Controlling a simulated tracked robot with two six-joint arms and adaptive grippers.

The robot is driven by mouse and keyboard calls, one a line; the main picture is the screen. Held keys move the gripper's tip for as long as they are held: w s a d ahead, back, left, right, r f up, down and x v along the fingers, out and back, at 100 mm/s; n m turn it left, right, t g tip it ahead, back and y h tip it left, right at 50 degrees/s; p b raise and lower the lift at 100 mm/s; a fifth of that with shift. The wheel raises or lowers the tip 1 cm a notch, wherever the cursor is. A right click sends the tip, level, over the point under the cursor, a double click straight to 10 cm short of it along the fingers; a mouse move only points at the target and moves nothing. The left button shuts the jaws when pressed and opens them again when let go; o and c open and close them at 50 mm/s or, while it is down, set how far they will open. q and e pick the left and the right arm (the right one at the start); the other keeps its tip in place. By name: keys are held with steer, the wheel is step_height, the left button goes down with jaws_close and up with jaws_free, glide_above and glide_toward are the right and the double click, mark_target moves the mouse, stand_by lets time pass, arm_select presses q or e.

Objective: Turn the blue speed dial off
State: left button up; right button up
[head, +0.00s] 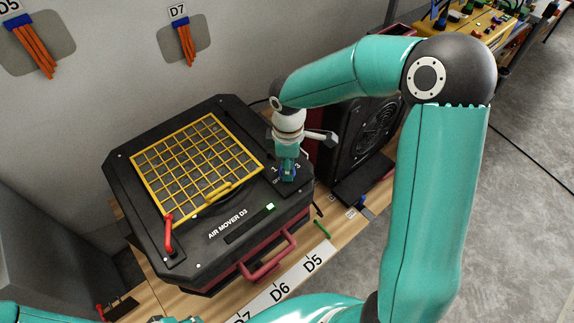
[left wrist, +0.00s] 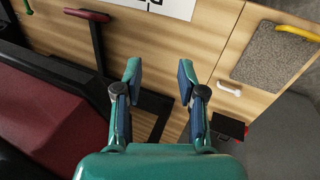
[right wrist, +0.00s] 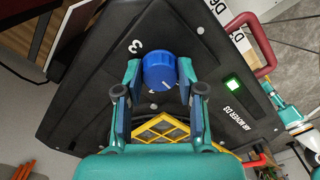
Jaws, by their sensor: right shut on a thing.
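The blue speed dial (right wrist: 160,70) sits on the black top of the air mover (right wrist: 85,80), with a white pointer mark on its face and a "3" printed beside it. My right gripper (right wrist: 160,78) has its fingers on both sides of the dial and is shut on it. In the head view, my right gripper (head: 288,172) covers most of the dial, between the printed 1 and 3. My left gripper (left wrist: 160,78) is open and empty, its fingers wide apart above the wooden bench.
A yellow grille (head: 150,158) and a red lever (head: 168,235) are on the air mover's top. A green light (head: 270,206) glows near its front edge. A red handle (head: 268,262) sticks out in front. A black fan unit (head: 372,130) stands to the right.

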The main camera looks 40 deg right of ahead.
steer(key=shift+w+a+r+n, duration=0.15)
steer(key=shift+w+n, duration=0.05)
steer(key=shift+n, duration=0.4)
steer(key=o, duration=1.1)
steer(key=shift+a, duration=0.1)
steer(key=shift+o, duration=0.2)
steer(key=shift+s, duration=0.1)
step_height(320, 180, up, 12)
